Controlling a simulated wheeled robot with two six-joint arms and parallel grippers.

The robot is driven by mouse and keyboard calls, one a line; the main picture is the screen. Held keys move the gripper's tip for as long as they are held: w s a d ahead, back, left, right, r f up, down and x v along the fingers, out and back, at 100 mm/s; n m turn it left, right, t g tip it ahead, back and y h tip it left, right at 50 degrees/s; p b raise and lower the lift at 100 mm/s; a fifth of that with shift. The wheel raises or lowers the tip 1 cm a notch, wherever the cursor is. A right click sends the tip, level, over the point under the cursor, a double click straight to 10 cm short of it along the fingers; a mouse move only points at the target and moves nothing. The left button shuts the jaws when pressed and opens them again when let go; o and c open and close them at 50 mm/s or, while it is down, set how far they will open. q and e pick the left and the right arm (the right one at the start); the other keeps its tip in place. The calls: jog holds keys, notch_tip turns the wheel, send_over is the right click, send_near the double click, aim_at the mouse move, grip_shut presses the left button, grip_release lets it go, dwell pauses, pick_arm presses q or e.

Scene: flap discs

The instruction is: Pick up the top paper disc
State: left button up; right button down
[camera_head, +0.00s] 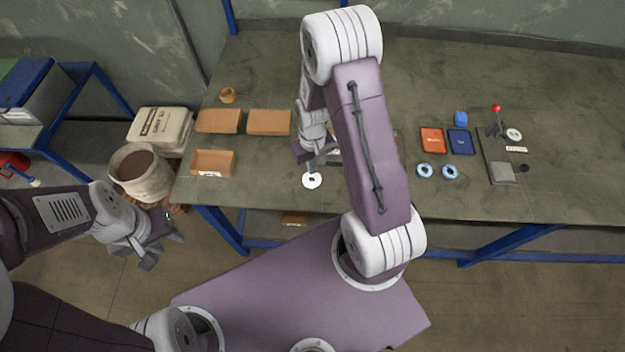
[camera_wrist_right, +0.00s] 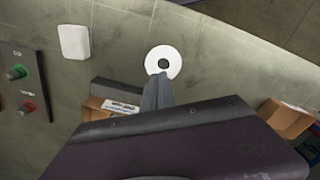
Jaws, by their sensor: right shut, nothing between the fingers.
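A white paper disc (camera_head: 312,181) with a dark centre hole lies flat on the workbench near its front edge. It also shows in the right wrist view (camera_wrist_right: 153,58); I cannot tell whether it is one disc or a stack. My right gripper (camera_head: 311,167) is just behind the disc in the head view, shut and empty. In the wrist view its fingertips (camera_wrist_right: 157,78) overlap the disc's lower edge and hide a little of it; contact cannot be told. My left gripper (camera_head: 163,250) is open and empty, off the bench at the lower left.
Shallow brown boxes (camera_head: 269,122) stand left on the workbench (camera_head: 260,75). Two light-blue rings (camera_head: 424,171), orange (camera_head: 432,140) and blue (camera_head: 461,142) packs and a small device (camera_head: 498,165) lie right. A control panel (camera_wrist_right: 22,90) and a white square (camera_wrist_right: 74,42) show in the wrist view.

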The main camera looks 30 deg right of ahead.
jog(key=shift+f+b, duration=0.5)
jog(key=shift+f, duration=0.25)
jog(key=shift+s+a, duration=0.3)
jog(key=shift+s, duration=0.2)
jog(key=shift+s+a, duration=0.25)
jog(key=shift+s, duration=0.2)
dwell(0.7)
